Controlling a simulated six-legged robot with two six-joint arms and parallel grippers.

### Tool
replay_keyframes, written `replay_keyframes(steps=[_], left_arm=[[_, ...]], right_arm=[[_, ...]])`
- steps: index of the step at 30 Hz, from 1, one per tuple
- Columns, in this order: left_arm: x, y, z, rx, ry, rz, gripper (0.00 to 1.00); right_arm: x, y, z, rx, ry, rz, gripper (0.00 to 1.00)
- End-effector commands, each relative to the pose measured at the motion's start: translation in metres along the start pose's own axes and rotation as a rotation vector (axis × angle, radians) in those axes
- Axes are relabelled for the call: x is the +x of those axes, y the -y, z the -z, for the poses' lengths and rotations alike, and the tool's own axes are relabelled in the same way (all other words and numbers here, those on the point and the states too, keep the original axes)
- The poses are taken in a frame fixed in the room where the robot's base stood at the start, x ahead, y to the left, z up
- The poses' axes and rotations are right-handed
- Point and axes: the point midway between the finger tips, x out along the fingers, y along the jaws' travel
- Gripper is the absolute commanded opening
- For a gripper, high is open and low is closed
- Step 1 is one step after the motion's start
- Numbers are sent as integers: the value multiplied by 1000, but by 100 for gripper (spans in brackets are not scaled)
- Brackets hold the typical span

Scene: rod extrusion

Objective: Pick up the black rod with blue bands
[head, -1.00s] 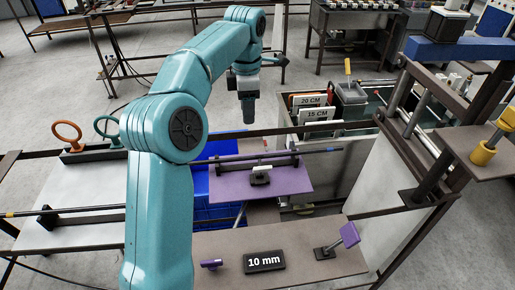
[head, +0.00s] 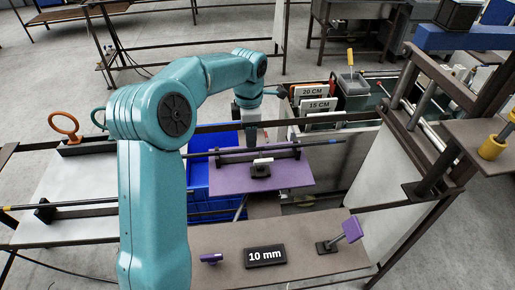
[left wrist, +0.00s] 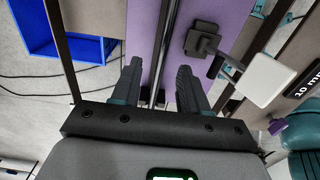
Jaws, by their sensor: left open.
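A long dark rod (head: 310,145) lies across the purple plate (head: 285,180) in the head view, on low black supports; a bluish stretch shows near its right end. My left gripper (head: 252,137) is at this rod, pointing down from above, near the rod's middle. In the left wrist view the rod (left wrist: 163,30) runs lengthwise between the two spread dark fingers of the left gripper (left wrist: 158,70). The fingers are open, with gaps beside the rod. Whether the rod lies at fingertip depth I cannot tell. My right gripper is not in view.
A black clamp with a white handle (head: 263,161) stands on the plate close to the rod. A blue crate (head: 200,180) is below. Another rod (head: 75,208) lies at the left. A "10 mm" sign (head: 265,257) is in front. Labelled bins (head: 315,104) stand behind.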

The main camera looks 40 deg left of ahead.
Motion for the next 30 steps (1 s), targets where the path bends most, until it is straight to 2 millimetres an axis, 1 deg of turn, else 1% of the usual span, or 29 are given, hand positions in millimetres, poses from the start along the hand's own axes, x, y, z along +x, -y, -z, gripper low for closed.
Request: replay_keyframes(steps=[1, 4, 7, 10, 15, 16, 17, 18, 19, 20, 30], left_arm=[[7, 2, 0, 1, -3, 5, 44], [25, 4, -2, 2, -3, 6, 44], [36, 3, -2, 0, -2, 4, 44], [42, 2, -2, 0, -1, 2, 44], [42, 2, -2, 1, -1, 1, 44], [42, 2, -2, 1, -1, 1, 38], [42, 2, -2, 1, -1, 1, 28], [42, 2, -2, 1, -1, 1, 15], [42, 2, -2, 1, -1, 1, 5], [42, 2, -2, 1, -1, 1, 0], [39, 2, -2, 1, 0, 1, 0]], right_arm=[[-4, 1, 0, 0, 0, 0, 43], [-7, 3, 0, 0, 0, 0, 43], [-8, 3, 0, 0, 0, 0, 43], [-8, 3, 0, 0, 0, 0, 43], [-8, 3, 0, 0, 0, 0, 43], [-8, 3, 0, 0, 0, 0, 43], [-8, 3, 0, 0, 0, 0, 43], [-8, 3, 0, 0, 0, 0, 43], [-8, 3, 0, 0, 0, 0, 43], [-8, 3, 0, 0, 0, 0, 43], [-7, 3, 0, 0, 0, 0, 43]])
